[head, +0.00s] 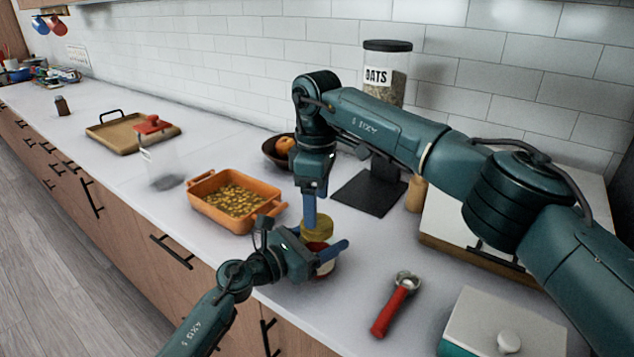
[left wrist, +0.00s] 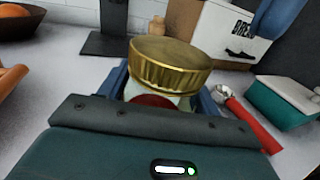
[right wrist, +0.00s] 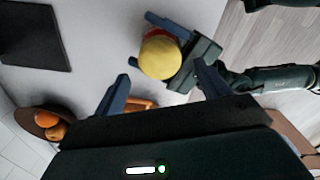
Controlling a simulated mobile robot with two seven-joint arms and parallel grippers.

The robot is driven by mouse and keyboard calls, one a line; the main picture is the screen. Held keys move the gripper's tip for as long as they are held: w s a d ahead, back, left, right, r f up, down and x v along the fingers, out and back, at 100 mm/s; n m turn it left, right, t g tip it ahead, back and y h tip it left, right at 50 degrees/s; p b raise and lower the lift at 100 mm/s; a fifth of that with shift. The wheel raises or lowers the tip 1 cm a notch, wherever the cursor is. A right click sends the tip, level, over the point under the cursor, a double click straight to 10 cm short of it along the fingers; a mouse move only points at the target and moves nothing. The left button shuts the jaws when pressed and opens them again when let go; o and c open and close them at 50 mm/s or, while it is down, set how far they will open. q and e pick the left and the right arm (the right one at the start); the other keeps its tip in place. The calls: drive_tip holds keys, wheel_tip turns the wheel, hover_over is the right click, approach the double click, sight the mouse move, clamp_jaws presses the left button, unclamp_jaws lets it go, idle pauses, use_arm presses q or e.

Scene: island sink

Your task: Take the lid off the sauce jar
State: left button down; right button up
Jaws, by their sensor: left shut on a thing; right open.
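The sauce jar (head: 325,268) stands near the counter's front edge, with its gold ribbed lid (head: 317,229) on top. The lid also shows large in the left wrist view (left wrist: 170,65), where it hides most of the jar. My left gripper (head: 322,258) is shut on the jar's body, with blue fingers on either side below the lid. My right gripper (head: 311,212) points down from above, its fingers open just over the lid. In the right wrist view, the lid (right wrist: 159,57) lies beyond the spread fingertips, apart from them.
An orange baking dish (head: 236,200) stands left of the jar, and a fruit bowl (head: 277,152) behind. A black stand (head: 370,192) and an oats jar (head: 388,75) are at the back.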

sight(324, 228)
drive_tip(key=shift+f, duration=2.05)
drive_tip(key=shift+c, duration=0.2)
